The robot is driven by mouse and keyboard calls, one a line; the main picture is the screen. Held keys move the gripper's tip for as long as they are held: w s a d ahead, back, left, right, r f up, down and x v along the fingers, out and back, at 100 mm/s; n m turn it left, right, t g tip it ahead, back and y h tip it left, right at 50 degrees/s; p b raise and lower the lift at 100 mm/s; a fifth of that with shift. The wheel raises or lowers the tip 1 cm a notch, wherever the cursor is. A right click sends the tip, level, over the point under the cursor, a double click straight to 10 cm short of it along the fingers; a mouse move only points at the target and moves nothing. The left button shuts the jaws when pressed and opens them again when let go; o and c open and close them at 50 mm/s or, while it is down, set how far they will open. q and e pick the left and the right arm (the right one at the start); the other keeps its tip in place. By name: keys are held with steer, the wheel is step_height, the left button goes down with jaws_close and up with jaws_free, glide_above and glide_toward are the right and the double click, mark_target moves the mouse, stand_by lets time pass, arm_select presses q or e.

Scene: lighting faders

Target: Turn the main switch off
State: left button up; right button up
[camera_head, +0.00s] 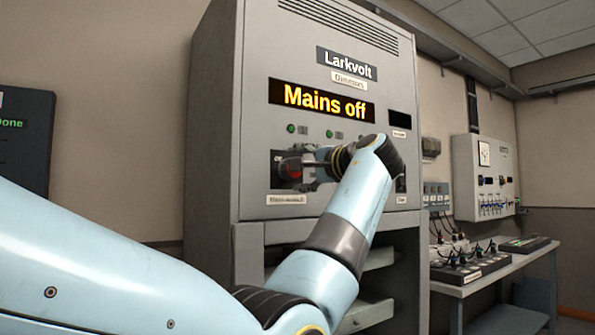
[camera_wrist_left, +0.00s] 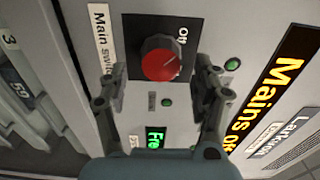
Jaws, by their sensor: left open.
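The main switch is a red rotary knob (camera_head: 290,167) on a black plate, low on the front of the grey Larkvolt cabinet (camera_head: 212,130). In the left wrist view the knob (camera_wrist_left: 160,64) has its white mark turned toward the word "Off". The amber display (camera_head: 322,101) reads "Mains off". My left gripper (camera_head: 312,165) is at the switch. Its two open fingers (camera_wrist_left: 160,88) stand on either side of the knob, with visible gaps between. Part of the switch plate is hidden behind the gripper in the head view. My right gripper is not in view.
Green indicator lamps (camera_head: 291,129) sit above the switch. Open shelves are below the panel. A side bench (camera_head: 500,268) with several cabled devices and a wall box (camera_head: 486,180) stand to the right. A dark board (camera_head: 25,145) hangs at the left.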

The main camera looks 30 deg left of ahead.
arm_select(q)
steer(key=v, duration=0.5)
steer(key=shift+s+d, duration=0.1)
steer(key=shift+d, duration=0.2)
steer(key=shift+f, duration=0.15)
